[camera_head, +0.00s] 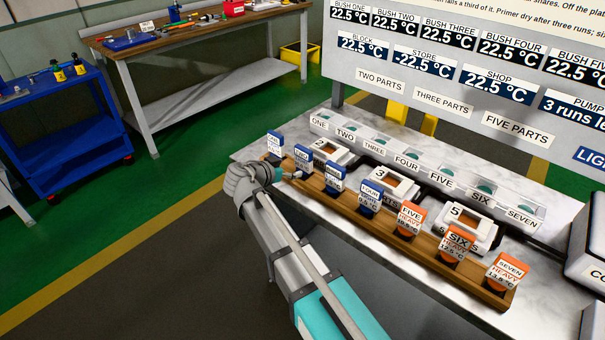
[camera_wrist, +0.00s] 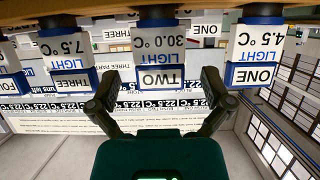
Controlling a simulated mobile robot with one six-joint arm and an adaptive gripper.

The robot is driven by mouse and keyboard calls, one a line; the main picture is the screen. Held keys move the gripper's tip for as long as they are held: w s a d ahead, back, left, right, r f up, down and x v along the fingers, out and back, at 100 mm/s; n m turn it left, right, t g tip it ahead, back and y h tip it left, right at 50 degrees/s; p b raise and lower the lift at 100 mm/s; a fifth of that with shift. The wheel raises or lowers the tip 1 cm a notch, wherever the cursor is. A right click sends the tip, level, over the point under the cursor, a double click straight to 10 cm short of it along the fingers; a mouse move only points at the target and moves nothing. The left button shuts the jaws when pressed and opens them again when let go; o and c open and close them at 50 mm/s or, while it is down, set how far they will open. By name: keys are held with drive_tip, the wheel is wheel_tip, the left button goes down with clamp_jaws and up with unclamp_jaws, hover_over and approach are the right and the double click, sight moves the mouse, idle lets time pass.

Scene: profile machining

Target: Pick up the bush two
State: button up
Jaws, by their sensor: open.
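Bush two is a white and blue block marked TWO, LIGHT and 30.0 °C. It stands in the wooden rack in the head view (camera_head: 302,157), between ONE and THREE. In the wrist view, which is upside down, bush two (camera_wrist: 160,48) hangs in the middle of the picture. My gripper (camera_wrist: 159,84) is open, with one finger on each side of the TWO end of the block. A gap shows on both sides and nothing is held. In the head view my gripper (camera_head: 287,174) is at the rack's near side, beside bush two, its fingers partly unclear.
Bush one (camera_head: 274,144) and bush three (camera_head: 335,178) stand close on either side. The wooden rack (camera_head: 345,202) also holds several other blue and orange bushes. Behind it are white fixtures (camera_head: 393,183) and a row of numbered clear slots (camera_head: 407,156). A large display board stands behind.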

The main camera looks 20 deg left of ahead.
sight(301, 164)
drive_tip(key=shift+x, duration=0.95)
drive_tip(key=shift+w+f, duration=0.1)
drive_tip(key=shift+w, duration=0.05)
drive_tip(key=shift+b+x, duration=1.2)
drive_tip(key=shift+x, duration=1.25)
drive_tip(key=shift+d, duration=0.1)
drive_tip(key=c, duration=1)
